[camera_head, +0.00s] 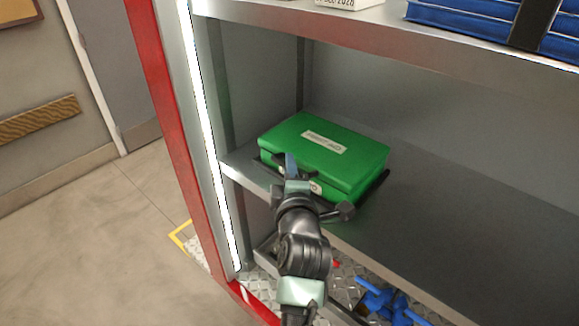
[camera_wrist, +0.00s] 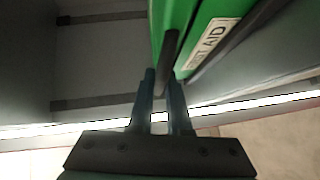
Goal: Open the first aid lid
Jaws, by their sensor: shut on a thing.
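The green first aid box (camera_head: 345,150) lies flat on the middle shelf, with a white "FIRST AID" label on top. Its lid looks closed. My gripper (camera_head: 291,165) is at the front edge of the box. In the wrist view my gripper (camera_wrist: 163,80) has its two fingers on either side of a dark bar (camera_wrist: 168,55) along the green box (camera_wrist: 205,15), and is shut on it. Whether this bar belongs to the lid or to the holder around the box cannot be told. My wrist hides part of the box front.
The shelf (camera_head: 430,235) is bare to the right of the box. An upper shelf (camera_head: 400,35) with blue cases (camera_head: 465,18) hangs above. A red and grey frame post (camera_head: 175,130) stands close on the left. A blue object (camera_head: 385,300) lies below.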

